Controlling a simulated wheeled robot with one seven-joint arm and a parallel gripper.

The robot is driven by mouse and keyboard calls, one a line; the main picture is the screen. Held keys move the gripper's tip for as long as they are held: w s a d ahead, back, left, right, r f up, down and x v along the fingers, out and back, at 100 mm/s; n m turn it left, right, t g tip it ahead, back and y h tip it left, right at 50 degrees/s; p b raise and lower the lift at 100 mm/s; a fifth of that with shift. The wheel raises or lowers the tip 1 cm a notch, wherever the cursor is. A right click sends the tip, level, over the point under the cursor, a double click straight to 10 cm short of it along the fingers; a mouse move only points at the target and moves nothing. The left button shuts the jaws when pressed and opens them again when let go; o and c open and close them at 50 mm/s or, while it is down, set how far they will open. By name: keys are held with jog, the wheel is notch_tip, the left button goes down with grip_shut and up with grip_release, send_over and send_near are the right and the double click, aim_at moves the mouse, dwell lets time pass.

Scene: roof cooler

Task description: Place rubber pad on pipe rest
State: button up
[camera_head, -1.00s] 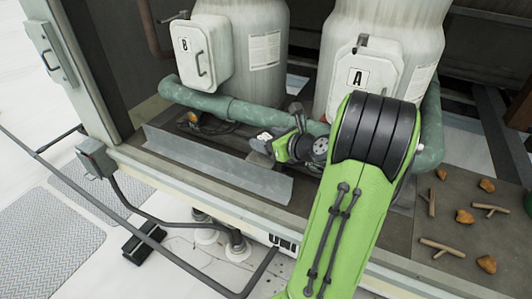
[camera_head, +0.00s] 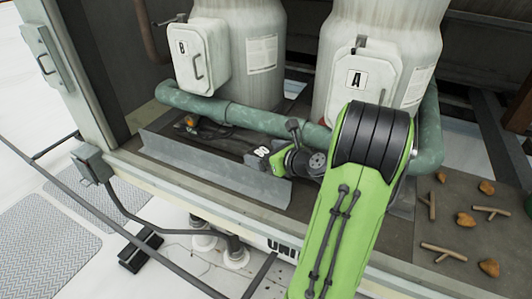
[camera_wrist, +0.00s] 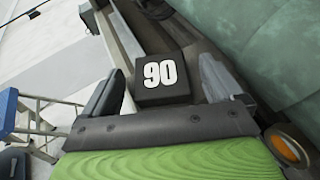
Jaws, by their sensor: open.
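A dark block marked "90" in white, apparently the rubber pad (camera_wrist: 163,80), lies between the two fingers of my gripper (camera_wrist: 160,90) in the wrist view. The fingers are open, with a visible gap on the right side of the pad; on the left the finger is close to it. In the head view the pad (camera_head: 262,152) shows just left of my gripper (camera_head: 271,161), behind the upright metal strip. What lies directly under the pad is hidden. I cannot make out the pipe rest for certain.
A thick teal pipe (camera_head: 240,113) runs behind my gripper, in front of tanks B (camera_head: 198,58) and A (camera_head: 365,80). A grey metal strip (camera_head: 215,166) stands along the front. Stones and sticks (camera_head: 442,250) lie on the right of the deck.

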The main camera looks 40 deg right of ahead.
jog(key=d+p+v, duration=0.1)
jog(key=p+v, duration=0.1)
jog(key=v, duration=1)
jog(key=w+a+n+g+y, duration=0.3)
jog(key=a+n+g, duration=0.3)
jog(key=a+n, duration=1.45)
jog(key=s+a+r+n+g+h, duration=0.1)
jog(key=s+a+r+n+h, duration=0.1)
jog(key=s+a+n, duration=0.5)
jog(key=s+n, duration=0.4)
jog(key=n, duration=0.5)
jog(key=shift+r+g+b, duration=0.3)
jog(key=shift+g, duration=0.1)
